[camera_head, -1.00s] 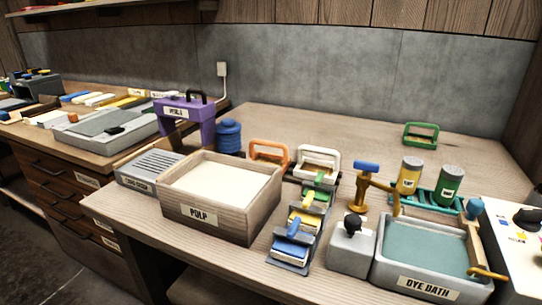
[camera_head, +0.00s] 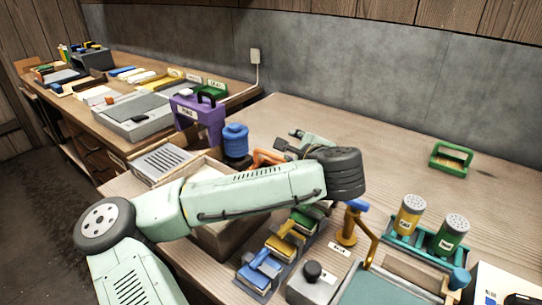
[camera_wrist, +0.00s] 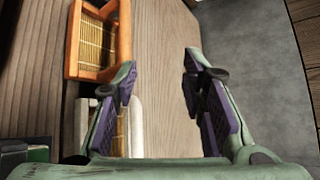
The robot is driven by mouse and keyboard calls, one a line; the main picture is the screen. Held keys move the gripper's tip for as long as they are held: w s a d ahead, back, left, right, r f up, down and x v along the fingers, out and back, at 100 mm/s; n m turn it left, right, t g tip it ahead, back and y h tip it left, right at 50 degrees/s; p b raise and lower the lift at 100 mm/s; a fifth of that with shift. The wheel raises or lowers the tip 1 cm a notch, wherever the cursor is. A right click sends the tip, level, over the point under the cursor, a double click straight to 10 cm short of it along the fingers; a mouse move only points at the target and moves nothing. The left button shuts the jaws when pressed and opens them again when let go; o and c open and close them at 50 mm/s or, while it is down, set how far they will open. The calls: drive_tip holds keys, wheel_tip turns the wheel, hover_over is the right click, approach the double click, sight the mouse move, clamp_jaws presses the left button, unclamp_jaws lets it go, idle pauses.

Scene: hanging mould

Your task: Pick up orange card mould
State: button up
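The orange card mould (camera_wrist: 73,42) is at the upper left of the wrist view, an orange frame around a slatted tan screen. In the head view only a small orange part (camera_head: 266,157) of it shows; my arm hides the rest. My gripper (camera_wrist: 158,85) is open and empty, its two purple-padded fingers wide apart. In the wrist view the mould is above and left of the left finger, apart from the fingers. In the head view my gripper (camera_head: 298,143) is beyond the dark wrist, close to the orange part.
A white-framed mould (camera_wrist: 136,128) lies partly behind the left finger. A blue jar (camera_head: 235,142) and purple stand (camera_head: 200,112) are left of my gripper in the head view. A green mould (camera_head: 450,158) stands at the back right. The bench between it and my gripper is clear.

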sight(272, 156)
drive_tip(key=a+f+y, duration=0.1)
drive_tip(key=a, duration=0.1)
drive_tip(key=a+f+g+y, duration=0.1)
drive_tip(key=a+f, duration=0.1)
drive_tip(key=shift+f+p, duration=0.1)
drive_tip(key=shift+p, duration=0.25)
drive_tip(key=p+x, duration=0.2)
drive_tip(key=x, duration=0.4)
drive_tip(key=shift+w+d+f, duration=0.1)
drive_tip(key=shift+w+f, duration=0.05)
drive_tip(key=shift+w, duration=0.05)
drive_tip(key=shift+c, duration=0.6)
clamp_jaws()
